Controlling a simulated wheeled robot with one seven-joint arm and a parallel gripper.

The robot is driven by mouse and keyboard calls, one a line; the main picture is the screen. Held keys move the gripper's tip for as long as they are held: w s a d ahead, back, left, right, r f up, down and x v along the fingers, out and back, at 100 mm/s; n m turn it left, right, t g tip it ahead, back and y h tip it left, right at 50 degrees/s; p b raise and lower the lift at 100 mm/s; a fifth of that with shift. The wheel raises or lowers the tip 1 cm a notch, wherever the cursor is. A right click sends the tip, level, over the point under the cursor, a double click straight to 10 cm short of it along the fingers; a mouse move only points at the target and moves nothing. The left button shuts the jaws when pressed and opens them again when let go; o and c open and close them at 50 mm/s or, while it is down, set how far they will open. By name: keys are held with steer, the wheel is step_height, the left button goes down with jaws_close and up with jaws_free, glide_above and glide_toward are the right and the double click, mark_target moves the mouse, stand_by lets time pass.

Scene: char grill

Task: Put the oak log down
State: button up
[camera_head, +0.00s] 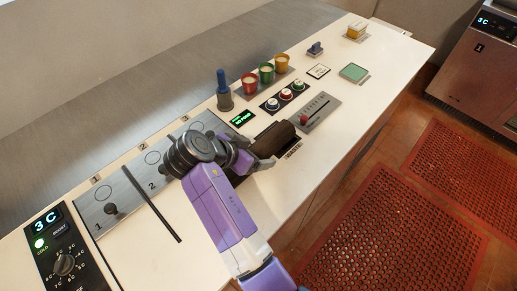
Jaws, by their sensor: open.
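The wrist and purple arm hide part of the counter beneath. I cannot tell whether the fingers touch the log.
Red, green and yellow cups (266,73), a blue-handled tool (222,88) and buttons (285,95) sit behind. The counter's right end has free room.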

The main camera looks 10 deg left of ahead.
steer(key=shift+f, duration=0.1)
steer(key=shift+c, duration=0.4)
jaws_close()
